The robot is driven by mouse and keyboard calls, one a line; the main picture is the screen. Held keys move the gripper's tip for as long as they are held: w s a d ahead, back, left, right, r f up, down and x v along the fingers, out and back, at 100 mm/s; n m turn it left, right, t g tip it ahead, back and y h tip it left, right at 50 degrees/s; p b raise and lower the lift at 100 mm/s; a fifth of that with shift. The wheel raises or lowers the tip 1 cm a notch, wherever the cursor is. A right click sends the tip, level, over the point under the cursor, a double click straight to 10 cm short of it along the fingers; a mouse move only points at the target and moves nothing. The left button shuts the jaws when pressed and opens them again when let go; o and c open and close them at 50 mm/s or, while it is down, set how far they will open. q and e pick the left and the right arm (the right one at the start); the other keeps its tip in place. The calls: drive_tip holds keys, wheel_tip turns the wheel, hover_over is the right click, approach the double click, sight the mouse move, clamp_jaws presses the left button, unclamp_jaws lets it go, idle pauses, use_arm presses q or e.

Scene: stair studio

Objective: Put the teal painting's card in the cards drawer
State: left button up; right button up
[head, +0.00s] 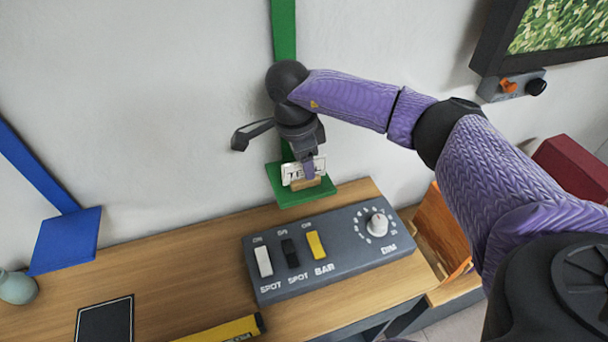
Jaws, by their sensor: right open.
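A small white card (292,174) with dark lettering, partly hidden but seeming to read TEAL, stands in a wooden holder (318,186). The holder rests on the green shelf (287,198) against the wall. My right gripper (309,172) is open right at the card, with a finger in front of it. Whether it touches the card I cannot tell. My left gripper is out of view. I see no drawer that I can identify as the cards drawer, and the teal painting is not recognizable here.
A grey switch panel (335,273) with a dial lies on the wooden bench (180,267) below the shelf. An orange wooden piece (440,236) stands at its right. A blue shelf (66,242), dark framed panel (105,321) and yellow bar (222,331) are left. A green picture (560,22) hangs upper right.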

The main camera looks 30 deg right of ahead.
drive_tip(key=shift+f, duration=0.25)
idle(0.4)
clamp_jaws()
idle(0.4)
